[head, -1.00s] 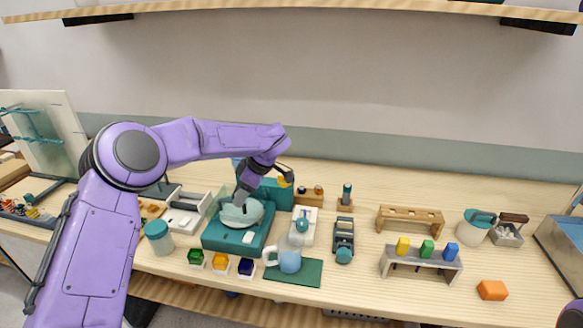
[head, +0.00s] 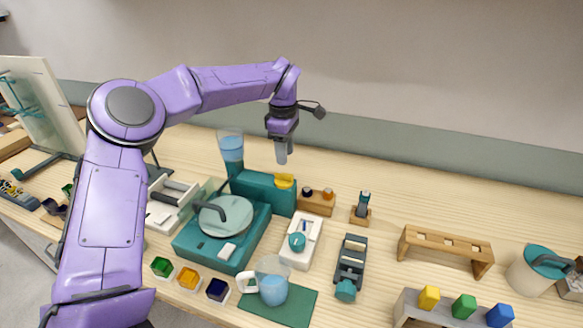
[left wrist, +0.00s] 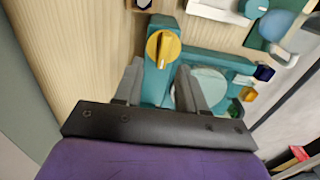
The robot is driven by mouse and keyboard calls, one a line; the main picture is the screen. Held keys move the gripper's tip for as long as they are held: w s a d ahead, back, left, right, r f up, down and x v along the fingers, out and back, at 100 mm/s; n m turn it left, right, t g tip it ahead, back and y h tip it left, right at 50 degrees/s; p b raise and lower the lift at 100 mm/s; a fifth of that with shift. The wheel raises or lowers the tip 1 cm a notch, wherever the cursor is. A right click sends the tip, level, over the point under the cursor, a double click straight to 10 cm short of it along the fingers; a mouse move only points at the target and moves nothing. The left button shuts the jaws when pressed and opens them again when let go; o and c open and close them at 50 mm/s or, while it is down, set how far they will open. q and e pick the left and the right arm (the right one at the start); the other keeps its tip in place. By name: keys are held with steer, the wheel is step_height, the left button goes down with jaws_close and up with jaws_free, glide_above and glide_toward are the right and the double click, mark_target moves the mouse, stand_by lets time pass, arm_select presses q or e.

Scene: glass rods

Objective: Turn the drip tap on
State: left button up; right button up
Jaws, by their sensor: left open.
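The drip tap appears to be the yellow knob (head: 285,181) on top of a teal block (head: 262,190), beside a clear cup of blue water (head: 231,148). In the left wrist view the yellow knob (left wrist: 163,48) has a raised ridge and lies just ahead of and between the lines of my fingers. My left gripper (head: 282,158) points down above the knob, apart from it. It is open and empty; both fingers (left wrist: 158,80) show apart in the wrist view. My right gripper is not in view.
A teal base with a round grey-green plate (head: 226,216) stands in front of the block. A mug of blue liquid (head: 272,283), several coloured cubes and a wooden holder (head: 318,202) stand close by. Bare table lies behind the block.

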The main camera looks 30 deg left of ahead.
mark_target(283, 174)
arm_select(q)
steer(key=s+f, duration=0.2)
steer(key=shift+s+a+f, duration=0.15)
steer(key=shift+s+f, duration=0.1)
steer(key=shift+f, duration=0.05)
steer(key=w+f, duration=0.1)
steer(key=f, duration=0.1)
steer(key=w+f, duration=0.1)
steer(key=f, duration=0.1)
steer(key=shift+w+p, duration=0.15)
steer(key=shift+p, duration=0.25)
steer(key=shift+w+f, duration=0.15)
steer(key=shift+w, duration=0.05)
steer(key=shift+s+r, duration=0.35)
steer(key=shift+s, duration=0.15)
steer(key=shift+c, duration=0.9)
steer(key=shift+s, duration=0.1)
steer(key=c, duration=0.6)
jaws_close()
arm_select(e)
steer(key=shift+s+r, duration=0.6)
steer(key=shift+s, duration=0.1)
